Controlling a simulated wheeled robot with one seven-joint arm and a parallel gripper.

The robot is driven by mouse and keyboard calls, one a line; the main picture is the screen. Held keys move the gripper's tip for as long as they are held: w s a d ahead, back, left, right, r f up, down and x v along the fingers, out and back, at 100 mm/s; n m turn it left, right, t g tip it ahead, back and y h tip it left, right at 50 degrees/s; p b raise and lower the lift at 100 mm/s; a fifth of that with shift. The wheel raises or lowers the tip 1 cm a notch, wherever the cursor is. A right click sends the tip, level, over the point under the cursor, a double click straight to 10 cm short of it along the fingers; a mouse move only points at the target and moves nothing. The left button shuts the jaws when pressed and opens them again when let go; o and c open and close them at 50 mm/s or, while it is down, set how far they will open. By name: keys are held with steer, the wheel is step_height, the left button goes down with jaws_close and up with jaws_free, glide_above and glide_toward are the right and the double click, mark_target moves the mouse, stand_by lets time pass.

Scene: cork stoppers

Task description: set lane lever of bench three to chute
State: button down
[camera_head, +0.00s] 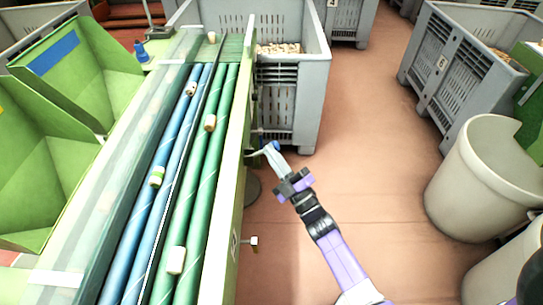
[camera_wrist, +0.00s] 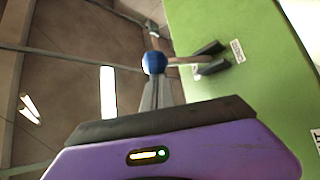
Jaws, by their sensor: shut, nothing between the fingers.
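A lever with a blue ball knob (camera_wrist: 153,63) sticks out from the green side panel (camera_wrist: 240,80) of the bench in the wrist view. Its rod runs right from the knob to the panel, between two dark stops (camera_wrist: 210,58). A small white label (camera_wrist: 238,50) is beside them. My gripper (camera_wrist: 156,84) is shut and empty, its fingertips right at the knob; I cannot tell if they touch. In the head view the blue knob (camera_head: 273,146) is at the bench's right side, at the tip of my gripper (camera_head: 278,158). The lever's label is unreadable.
The bench carries blue rollers (camera_head: 145,215) and green rollers (camera_head: 215,150) with several corks. A grey crate (camera_head: 290,105) with corks stands just beyond the gripper. Round bins (camera_head: 480,180) stand right; floor between is clear.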

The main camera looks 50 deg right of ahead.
step_height(320, 180, down, 9)
steer(key=m+g+h+b, duration=0.4)
steer(key=m+h+b, duration=1.1)
steer(key=b, duration=0.7)
steer(key=shift+s+d+f+m, duration=0.15)
steer(key=shift+s+m, duration=0.05)
steer(key=shift+m, duration=1.2)
steer(key=shift+f+b, duration=0.2)
steer(key=shift+b, duration=0.1)
steer(key=v, duration=0.7)
steer(key=shift+s+a, duration=0.2)
steer(key=shift+a, duration=0.1)
